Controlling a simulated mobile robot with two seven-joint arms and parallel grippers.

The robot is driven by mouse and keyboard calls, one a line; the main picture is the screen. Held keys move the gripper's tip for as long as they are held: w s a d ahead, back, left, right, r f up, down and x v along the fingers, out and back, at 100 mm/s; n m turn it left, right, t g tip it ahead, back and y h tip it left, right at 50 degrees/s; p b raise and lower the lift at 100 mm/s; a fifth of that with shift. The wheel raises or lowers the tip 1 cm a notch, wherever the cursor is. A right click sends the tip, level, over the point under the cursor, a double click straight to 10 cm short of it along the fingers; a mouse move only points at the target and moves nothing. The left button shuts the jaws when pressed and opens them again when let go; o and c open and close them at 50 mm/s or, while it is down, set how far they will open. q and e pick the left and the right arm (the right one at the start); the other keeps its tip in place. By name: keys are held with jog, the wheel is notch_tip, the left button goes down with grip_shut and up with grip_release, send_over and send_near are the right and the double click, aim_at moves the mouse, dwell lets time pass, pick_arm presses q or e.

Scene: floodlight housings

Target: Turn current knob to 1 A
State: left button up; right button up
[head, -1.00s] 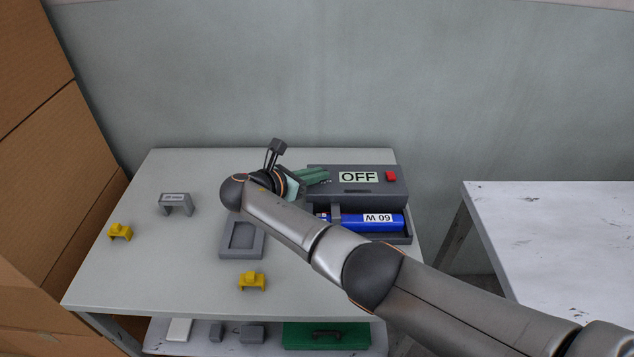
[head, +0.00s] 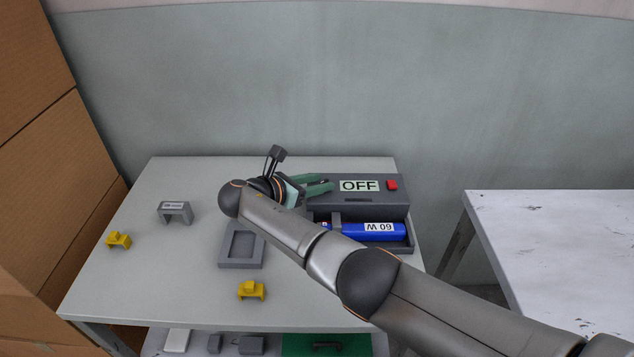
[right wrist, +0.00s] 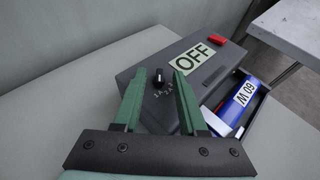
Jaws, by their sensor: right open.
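The unit (head: 358,201) also shows in the head view, with a display reading OFF and a red switch (head: 392,185). My right gripper (right wrist: 160,82) is open, its two green fingers on either side of the knob in the right wrist view, apparently not touching it. In the head view the right gripper (head: 318,184) reaches over the unit's left end, and the knob is hidden. My left gripper is not in view.
A blue cylinder (head: 370,231) labelled 60 W lies in the unit's front tray. A grey fixture (head: 227,250), a grey bracket (head: 175,212) and two yellow clips (head: 252,291) (head: 119,240) stand on the table. A second table (head: 560,240) stands at right.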

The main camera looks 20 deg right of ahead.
pick_arm(q)
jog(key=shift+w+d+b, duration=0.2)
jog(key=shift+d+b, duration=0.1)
jog(key=shift+b, duration=0.05)
pick_arm(e)
jog(key=v, duration=1.2)
jog(key=shift+a+r, duration=0.15)
jog(key=shift+a, duration=0.05)
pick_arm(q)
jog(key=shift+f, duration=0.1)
pick_arm(e)
jog(key=shift+s, duration=0.15)
